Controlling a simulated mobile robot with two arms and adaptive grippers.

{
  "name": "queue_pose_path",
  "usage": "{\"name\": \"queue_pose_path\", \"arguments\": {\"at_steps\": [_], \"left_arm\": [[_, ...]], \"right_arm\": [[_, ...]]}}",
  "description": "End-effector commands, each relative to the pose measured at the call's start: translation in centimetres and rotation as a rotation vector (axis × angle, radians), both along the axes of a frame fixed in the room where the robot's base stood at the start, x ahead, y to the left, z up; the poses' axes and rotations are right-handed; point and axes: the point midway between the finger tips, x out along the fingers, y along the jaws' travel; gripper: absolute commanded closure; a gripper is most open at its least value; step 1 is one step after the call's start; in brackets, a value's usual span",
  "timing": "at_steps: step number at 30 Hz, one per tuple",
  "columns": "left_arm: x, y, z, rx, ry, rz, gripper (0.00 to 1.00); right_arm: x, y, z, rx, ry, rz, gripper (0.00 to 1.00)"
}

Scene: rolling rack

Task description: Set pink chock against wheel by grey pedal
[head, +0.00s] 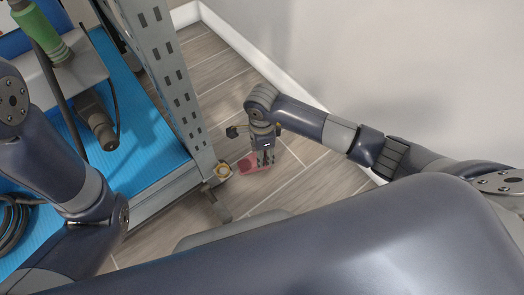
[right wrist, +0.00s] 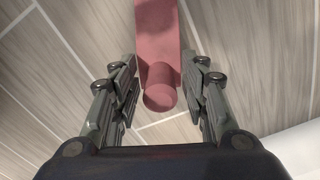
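The pink chock (head: 247,164) lies on the wooden floor beside the rack's corner post. A grey pedal (head: 217,207) sticks out low below the wheel. My right gripper (head: 265,158) points down over the chock. In the right wrist view, the chock (right wrist: 158,30) has a round pink knob (right wrist: 160,100) between the open fingers of my right gripper (right wrist: 165,75), with gaps on both sides. My left gripper is out of view; only the left arm shows.
The rack's slotted metal post (head: 168,75) rises close to the wheel. Its blue shelf (head: 150,160) carries a dark cylindrical tool (head: 97,122) and cables. A white wall and baseboard (head: 245,50) bound the floor behind. Floor right of the chock is clear.

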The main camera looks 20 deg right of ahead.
Motion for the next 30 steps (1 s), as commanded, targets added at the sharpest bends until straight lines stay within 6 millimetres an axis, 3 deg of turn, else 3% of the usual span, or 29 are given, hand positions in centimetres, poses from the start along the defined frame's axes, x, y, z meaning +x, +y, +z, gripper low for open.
{"name": "queue_pose_path", "arguments": {"at_steps": [1, 4, 11, 30], "left_arm": [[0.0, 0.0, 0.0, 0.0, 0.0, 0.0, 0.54], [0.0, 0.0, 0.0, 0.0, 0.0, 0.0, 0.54], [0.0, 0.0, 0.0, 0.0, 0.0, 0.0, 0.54], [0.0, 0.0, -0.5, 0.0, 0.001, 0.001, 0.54]], "right_arm": [[0.0, 0.0, 0.0, 0.0, 0.0, 0.0, 0.78], [0.0, 0.0, 0.0, 0.0, 0.0, 0.0, 1.0], [0.1, 0.2, 0.0, 0.001, -0.001, 0.001, 1.0], [0.9, 4.3, 0.0, 0.001, 0.0, 0.001, 1.0]]}}
